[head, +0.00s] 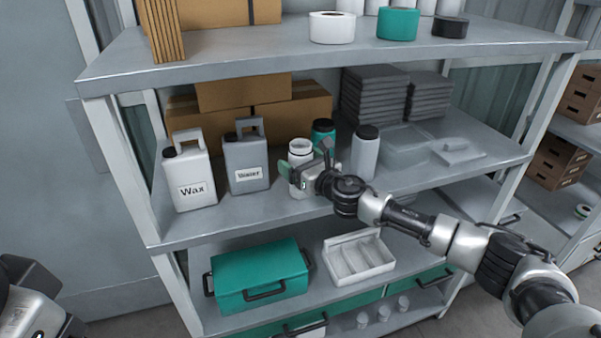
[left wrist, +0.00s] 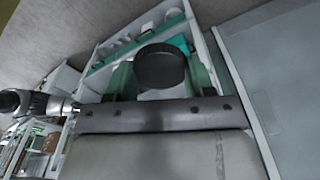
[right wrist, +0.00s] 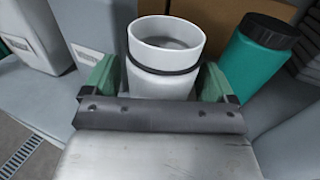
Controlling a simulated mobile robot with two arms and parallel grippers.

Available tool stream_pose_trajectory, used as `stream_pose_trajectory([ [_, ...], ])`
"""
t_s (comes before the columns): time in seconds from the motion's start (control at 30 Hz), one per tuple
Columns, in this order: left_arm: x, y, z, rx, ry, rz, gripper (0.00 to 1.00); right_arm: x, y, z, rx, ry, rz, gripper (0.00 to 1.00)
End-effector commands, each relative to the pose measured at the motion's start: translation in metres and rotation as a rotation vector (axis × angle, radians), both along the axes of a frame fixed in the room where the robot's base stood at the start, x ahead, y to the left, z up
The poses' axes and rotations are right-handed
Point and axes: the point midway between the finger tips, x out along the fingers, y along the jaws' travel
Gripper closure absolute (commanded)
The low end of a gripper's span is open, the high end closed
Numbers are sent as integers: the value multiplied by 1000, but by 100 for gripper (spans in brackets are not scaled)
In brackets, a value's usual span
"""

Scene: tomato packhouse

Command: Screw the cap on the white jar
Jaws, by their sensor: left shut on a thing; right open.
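The white jar (head: 299,148) stands open, without a cap, on the middle shelf. In the right wrist view the jar (right wrist: 166,48) shows its open mouth and a dark ring below the rim. My right gripper (right wrist: 160,78) is open, with its green fingers on either side of the jar. It also shows in the head view (head: 308,168), in front of the jar. My left gripper (left wrist: 160,80) is shut on a round black cap (left wrist: 160,66), held well away from the shelf. In the head view only part of my left arm shows at the lower left; the cap is not visible there.
A teal jar with a black lid (head: 323,132) stands close behind the white jar, and a grey bottle with a black lid (head: 365,152) to its right. Wax (head: 193,175) and water (head: 247,160) canisters stand left. The upper shelf (head: 250,53) hangs above.

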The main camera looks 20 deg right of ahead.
Motion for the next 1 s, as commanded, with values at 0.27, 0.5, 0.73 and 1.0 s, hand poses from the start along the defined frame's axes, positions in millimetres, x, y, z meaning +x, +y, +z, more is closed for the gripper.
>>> stream_pose_trajectory([
  [0.27,0,0,0,0,0,0,68,0,0,0,0,0,0,19],
  [0.5,0,0,0,0,0,0,68,0,0,0,0,0,-1,56],
  [0.73,0,0,0,0,0,0,68,0,0,0,-1,-1,-1,67],
  [1.0,0,0,2,0,0,0,68,0,0,13,-1,-5,-1,67],
])
